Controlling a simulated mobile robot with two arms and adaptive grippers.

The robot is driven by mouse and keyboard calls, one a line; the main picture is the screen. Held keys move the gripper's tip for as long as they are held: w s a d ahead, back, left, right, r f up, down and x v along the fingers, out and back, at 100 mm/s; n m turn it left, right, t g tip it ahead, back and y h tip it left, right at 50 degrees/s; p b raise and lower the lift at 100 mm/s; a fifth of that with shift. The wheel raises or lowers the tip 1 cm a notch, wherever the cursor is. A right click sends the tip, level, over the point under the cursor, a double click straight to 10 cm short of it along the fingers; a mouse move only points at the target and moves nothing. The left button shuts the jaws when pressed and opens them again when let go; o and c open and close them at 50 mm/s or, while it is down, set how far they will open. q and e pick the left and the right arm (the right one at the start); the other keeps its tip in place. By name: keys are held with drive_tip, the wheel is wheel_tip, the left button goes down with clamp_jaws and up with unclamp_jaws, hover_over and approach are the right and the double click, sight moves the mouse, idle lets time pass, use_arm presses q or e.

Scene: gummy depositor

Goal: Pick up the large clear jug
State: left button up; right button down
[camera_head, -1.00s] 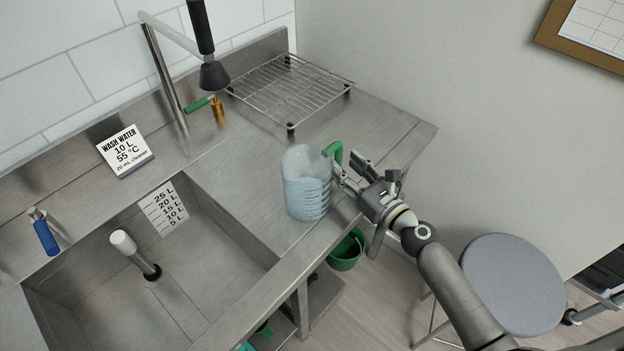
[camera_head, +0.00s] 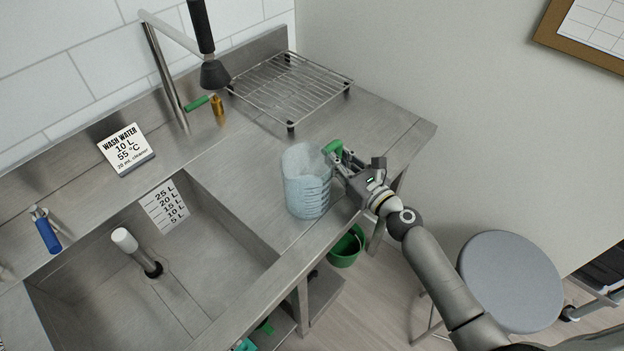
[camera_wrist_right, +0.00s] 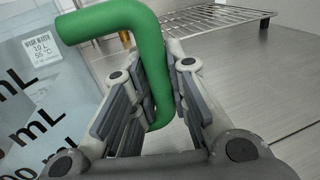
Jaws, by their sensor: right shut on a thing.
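The large clear jug (camera_head: 305,184) stands upright on the steel counter, right of the sink basin. It has dark graduation marks and a green handle (camera_head: 333,147) on its right side. In the right wrist view the jug's wall (camera_wrist_right: 40,100) fills the left side, and its green handle (camera_wrist_right: 145,50) runs down between the finger pads. My right gripper (camera_head: 342,160) is shut on the handle. In the right wrist view the pads of the gripper (camera_wrist_right: 155,105) lie on both sides of the handle. My left gripper is not in view.
A wire rack (camera_head: 290,88) stands on the counter behind the jug. The sink basin (camera_head: 200,250) with a white-topped standpipe (camera_head: 125,241) is to the left. A faucet (camera_head: 168,80) rises at the back. A green bucket (camera_head: 346,248) and a grey stool (camera_head: 512,280) are below, right of the counter.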

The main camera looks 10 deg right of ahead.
sight(341, 148)
drive_tip(key=shift+r, duration=0.1)
drive_tip(key=shift+r, duration=0.15)
drive_tip(key=shift+r+p, duration=0.6)
wheel_tip(341, 148, up, 2)
drive_tip(key=shift+r+p, duration=0.25)
drive_tip(key=shift+p, duration=0.7)
drive_tip(key=s+r+p, duration=0.1)
drive_tip(key=p, duration=0.1)
drive_tip(key=s+a+r+p, duration=0.1)
drive_tip(key=s+r, duration=0.1)
drive_tip(key=s+a+r+p, duration=0.1)
drive_tip(key=r+p, duration=0.1)
drive_tip(key=shift+s+r+p, duration=0.15)
drive_tip(key=shift+r+p, duration=0.1)
drive_tip(key=shift+p, duration=0.1)
drive_tip(key=s+a+r+p, duration=0.3)
drive_tip(key=s+a, duration=0.1)
drive_tip(key=s, duration=0.4)
drive_tip(key=shift+s+r+p, duration=0.2)
drive_tip(key=shift+r+p, duration=0.05)
drive_tip(key=shift+p, duration=0.15)
